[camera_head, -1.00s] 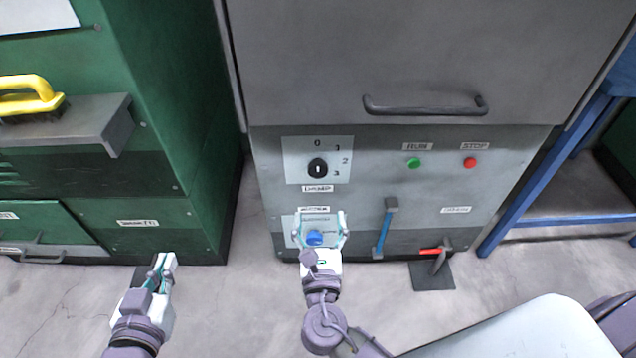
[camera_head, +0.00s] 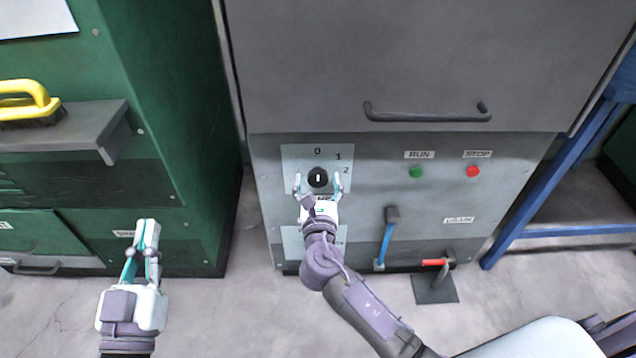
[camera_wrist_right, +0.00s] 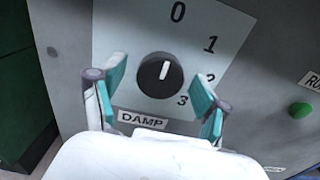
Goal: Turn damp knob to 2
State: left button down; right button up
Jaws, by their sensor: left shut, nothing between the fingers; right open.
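The damp knob (camera_head: 318,178) is a round black dial with a white mark, on a light plate (camera_head: 290,158) numbered 0 to 3. I cannot tell how far the fingertips are from the panel. My left gripper (camera_head: 148,222) is shut and empty, off to the left.
A green RUN button (camera_head: 416,172), a red STOP button (camera_head: 473,171) and a blue-handled lever (camera_head: 385,243) are right of the plate. A red-handled pedal (camera_head: 435,262) is lower right. A grey handle (camera_head: 428,115) juts out above. A green cabinet (camera_head: 180,130) stands left.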

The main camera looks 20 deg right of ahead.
jog(key=c, duration=1.2)
jog(key=shift+o, duration=0.2)
